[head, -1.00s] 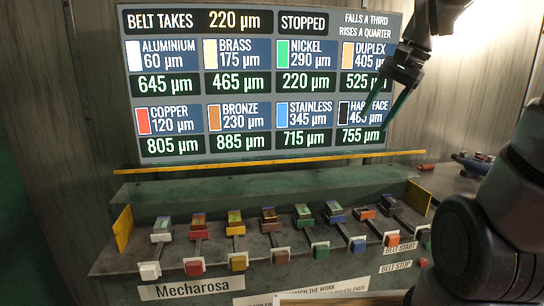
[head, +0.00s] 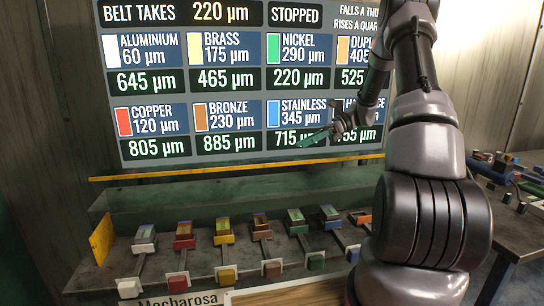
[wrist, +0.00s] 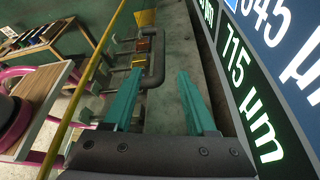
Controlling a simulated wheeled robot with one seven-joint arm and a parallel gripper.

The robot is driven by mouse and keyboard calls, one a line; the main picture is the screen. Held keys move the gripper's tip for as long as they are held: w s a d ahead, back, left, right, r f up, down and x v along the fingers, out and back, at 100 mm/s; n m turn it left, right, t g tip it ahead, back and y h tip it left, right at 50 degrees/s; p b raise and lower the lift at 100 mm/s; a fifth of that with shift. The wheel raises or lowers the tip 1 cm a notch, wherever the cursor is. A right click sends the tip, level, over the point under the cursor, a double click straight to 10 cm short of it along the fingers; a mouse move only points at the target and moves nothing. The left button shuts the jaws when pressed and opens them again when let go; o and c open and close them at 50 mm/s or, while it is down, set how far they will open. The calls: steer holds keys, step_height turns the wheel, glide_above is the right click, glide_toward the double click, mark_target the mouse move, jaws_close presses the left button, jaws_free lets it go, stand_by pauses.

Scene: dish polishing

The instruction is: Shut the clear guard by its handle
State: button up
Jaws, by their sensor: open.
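My gripper (head: 318,138) is open and empty in front of the lit board, above the bench. In the wrist view its two teal fingers (wrist: 158,88) are spread apart. A long yellow bar (head: 240,168) runs across above the bench; it may be the edge of the clear guard, whose clear sheet I cannot make out. The bar also shows in the wrist view (wrist: 108,45), left of the fingers. A dark grey bent bar (wrist: 155,65), perhaps the handle, lies beyond and between the fingertips. Nothing is gripped.
The lit board (head: 235,85) stands close behind my gripper and fills the right of the wrist view. Coloured blocks on levers (head: 184,237) line the bench below. A yellow end plate (head: 102,238) stands at its left. A side table (head: 515,215) with tools is at right.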

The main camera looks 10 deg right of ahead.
mark_target(274, 176)
steer(key=x, duration=1)
steer(key=shift+s+a+f, duration=0.15)
steer(key=shift+a, duration=0.05)
jaws_close()
stand_by(1.1)
